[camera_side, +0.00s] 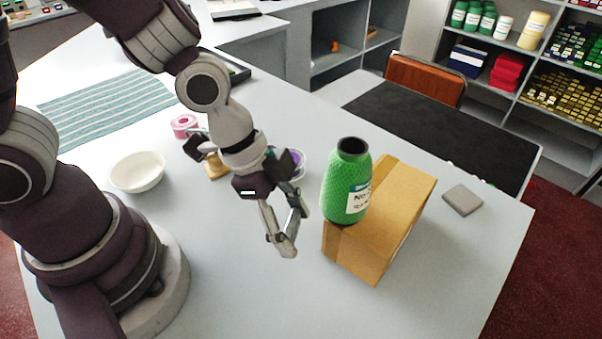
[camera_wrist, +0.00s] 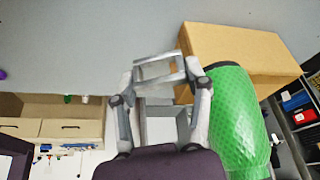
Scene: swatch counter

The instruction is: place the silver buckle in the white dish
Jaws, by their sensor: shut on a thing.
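The silver buckle (camera_wrist: 160,68) is a thin rectangular metal frame. It shows between the fingertips of my gripper (camera_wrist: 161,72) in the wrist view. In the side view my gripper (camera_side: 283,248) points down over the counter, left of the green bottle, shut on the buckle; the buckle is small there and hard to tell from the fingers. The white dish (camera_side: 137,172) is a round, shallow bowl on the counter to the left, between my arm's base and the gripper. It looks empty, is well apart from my gripper, and is not visible in the wrist view.
A pink roll (camera_side: 184,125), a tan item (camera_side: 215,167) and a purple item (camera_side: 297,163) lie behind. A striped cloth (camera_side: 105,108) and grey block (camera_side: 462,199) lie farther off. The front counter is clear.

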